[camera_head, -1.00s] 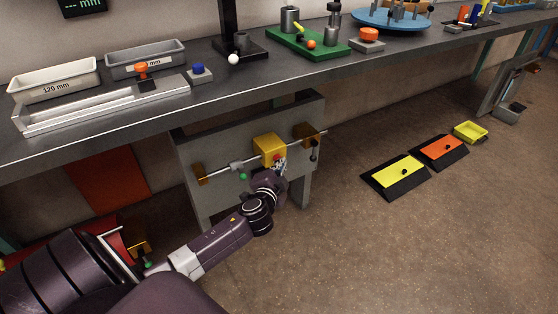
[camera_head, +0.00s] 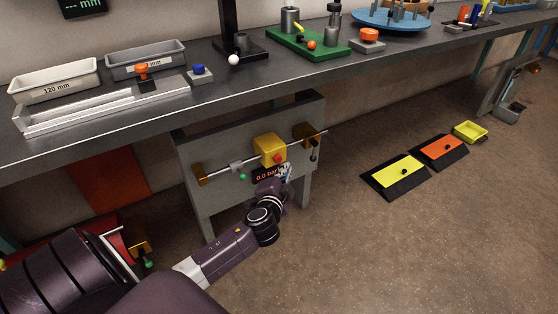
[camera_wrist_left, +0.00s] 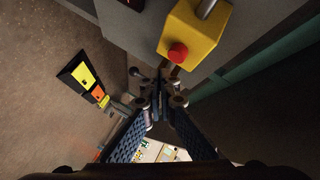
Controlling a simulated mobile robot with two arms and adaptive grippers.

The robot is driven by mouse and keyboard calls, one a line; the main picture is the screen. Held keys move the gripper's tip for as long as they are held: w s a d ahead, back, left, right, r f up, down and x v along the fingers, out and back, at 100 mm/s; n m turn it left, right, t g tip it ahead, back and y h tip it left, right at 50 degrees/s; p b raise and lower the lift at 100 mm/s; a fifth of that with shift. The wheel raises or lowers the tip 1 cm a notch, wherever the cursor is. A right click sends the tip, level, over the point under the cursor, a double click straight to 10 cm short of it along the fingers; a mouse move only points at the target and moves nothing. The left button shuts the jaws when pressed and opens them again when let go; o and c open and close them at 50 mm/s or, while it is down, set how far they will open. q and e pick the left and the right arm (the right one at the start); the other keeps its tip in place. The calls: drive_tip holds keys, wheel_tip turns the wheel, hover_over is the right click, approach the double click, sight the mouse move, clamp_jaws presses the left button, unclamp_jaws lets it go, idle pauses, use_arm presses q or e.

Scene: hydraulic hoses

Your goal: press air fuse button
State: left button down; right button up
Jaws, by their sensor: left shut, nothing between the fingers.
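A yellow box (camera_head: 267,147) with a red button (camera_head: 278,158) on its front is mounted on a grey panel under the workbench. In the left wrist view, the yellow box (camera_wrist_left: 200,36) and its red button (camera_wrist_left: 178,53) are at the top. My left gripper (camera_head: 285,171) is shut and empty, just below the red button and apart from it. Its fingertips (camera_wrist_left: 160,88) show below the button in the left wrist view. My right gripper is out of view.
A small display (camera_head: 267,174) reading about 0.0 bar is below the yellow box, partly behind my gripper. A metal rod (camera_head: 228,169) crosses the grey panel (camera_head: 205,200). The workbench (camera_head: 270,72) overhangs above. Yellow (camera_head: 396,170) and orange (camera_head: 441,148) plates lie on the floor to the right.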

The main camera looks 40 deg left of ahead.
use_arm(q)
drive_tip(key=shift+s+d, duration=0.25)
drive_tip(key=shift+d, duration=0.35)
drive_tip(key=shift+s+d, duration=0.25)
drive_tip(key=shift+d, duration=0.4)
drive_tip(key=shift+s+d, duration=0.25)
drive_tip(key=shift+d, duration=0.35)
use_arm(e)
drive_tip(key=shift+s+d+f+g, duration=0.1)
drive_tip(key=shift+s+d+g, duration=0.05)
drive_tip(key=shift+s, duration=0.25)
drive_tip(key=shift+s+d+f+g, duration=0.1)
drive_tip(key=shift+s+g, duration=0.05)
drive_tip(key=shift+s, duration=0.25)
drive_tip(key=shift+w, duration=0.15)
